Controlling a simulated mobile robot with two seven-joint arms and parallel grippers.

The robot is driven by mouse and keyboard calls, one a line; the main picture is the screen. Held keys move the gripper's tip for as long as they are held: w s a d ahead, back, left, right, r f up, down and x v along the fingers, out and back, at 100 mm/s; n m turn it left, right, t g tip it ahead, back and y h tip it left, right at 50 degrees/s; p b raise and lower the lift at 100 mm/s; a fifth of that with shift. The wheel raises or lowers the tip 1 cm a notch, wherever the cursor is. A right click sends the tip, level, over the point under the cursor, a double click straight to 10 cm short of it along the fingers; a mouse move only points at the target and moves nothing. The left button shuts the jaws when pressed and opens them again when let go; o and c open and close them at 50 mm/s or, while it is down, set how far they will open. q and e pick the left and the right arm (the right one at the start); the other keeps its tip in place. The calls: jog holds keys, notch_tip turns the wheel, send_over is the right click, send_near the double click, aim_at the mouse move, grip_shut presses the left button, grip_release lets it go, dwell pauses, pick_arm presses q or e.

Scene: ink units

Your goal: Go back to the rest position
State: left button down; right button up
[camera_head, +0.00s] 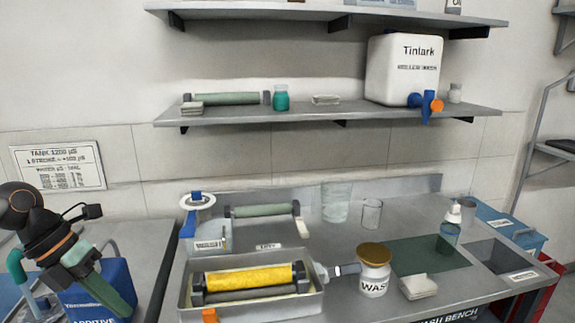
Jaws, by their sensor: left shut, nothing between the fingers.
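My left gripper (116,298) is at the lower left of the head view, at the end of my dark arm. It points down and to the right, with its fingers shut and nothing held. It overlaps the front of a blue container (88,302) marked ADDITIVE; I cannot tell whether they touch. My right gripper is not in view.
The wash bench holds a tray (318,305) with a yellow roller (248,277), a gold-lidded WASH jar (373,286), a folded cloth (419,287) and clear beakers (336,203). A shelf (300,115) above carries a white Tinlark tank (403,70).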

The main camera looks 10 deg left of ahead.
pick_arm(q)
notch_tip(320, 180, down, 21)
jog(key=s+d+n+t+p, duration=0.1)
jog(key=s+n+t+p, duration=0.15)
jog(key=n+t, duration=1.5)
jog(key=s+d+f+n+g+y, duration=0.3)
jog(key=s+d+f+n+g, duration=0.7)
jog(key=d+n, duration=0.5)
notch_tip(320, 180, down, 3)
jog(key=shift+s+r+n, duration=0.2)
jog(key=shift+s+n, duration=0.25)
jog(key=shift+n, duration=0.3)
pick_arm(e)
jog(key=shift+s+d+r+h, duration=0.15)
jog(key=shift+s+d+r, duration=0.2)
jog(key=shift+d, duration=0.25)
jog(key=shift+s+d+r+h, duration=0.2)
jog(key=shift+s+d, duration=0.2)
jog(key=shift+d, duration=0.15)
pick_arm(q)
jog(key=shift+t, duration=0.25)
